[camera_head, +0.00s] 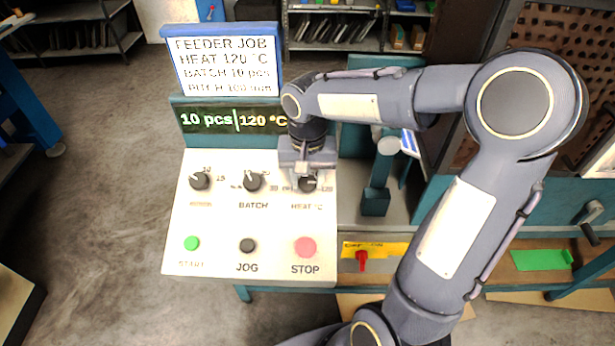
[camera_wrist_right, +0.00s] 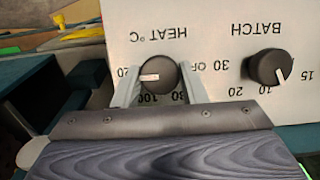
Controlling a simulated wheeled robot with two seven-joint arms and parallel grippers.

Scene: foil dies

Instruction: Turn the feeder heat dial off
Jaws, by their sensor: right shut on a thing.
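The heat dial (camera_head: 308,184) is a black round knob at the right end of the top row on the white control panel (camera_head: 222,222). My right gripper (camera_head: 307,172) comes down on it from above. In the right wrist view the gripper (camera_wrist_right: 157,71) has one grey finger on each side of the heat dial (camera_wrist_right: 160,72), shut on it. That view is upside down; the dial's white pointer line points left, towards the 120 mark, away from the OFF mark (camera_wrist_right: 191,67). The display (camera_head: 235,121) reads 10 pcs and 120 °C. My left gripper is not in view.
The batch dial (camera_head: 252,181) is beside the heat dial, with another dial (camera_head: 200,180) further left. Below are green start (camera_head: 192,243), black jog (camera_head: 248,246) and red stop (camera_head: 305,247) buttons. A job sign (camera_head: 225,62) stands behind. A red switch (camera_head: 361,260) is at right.

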